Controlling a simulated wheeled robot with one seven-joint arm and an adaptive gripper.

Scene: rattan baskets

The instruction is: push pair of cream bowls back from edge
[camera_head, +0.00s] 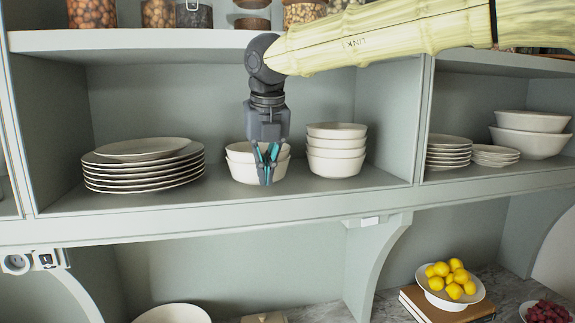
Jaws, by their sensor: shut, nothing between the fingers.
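The pair of cream bowls (243,172) is stacked on the shelf (225,205) in the middle compartment, near its front. My gripper (267,180) points down in front of the pair, with its fingers closed and empty. It hides part of the bowls' front right side. I cannot tell whether the fingers touch the bowls.
A taller stack of cream bowls (336,150) stands just right of the pair. A stack of plates (143,165) stands to the left. Jars (158,13) line the shelf above. The compartment's back wall (225,100) shows behind the bowls. A bowl of lemons (447,300) is below right.

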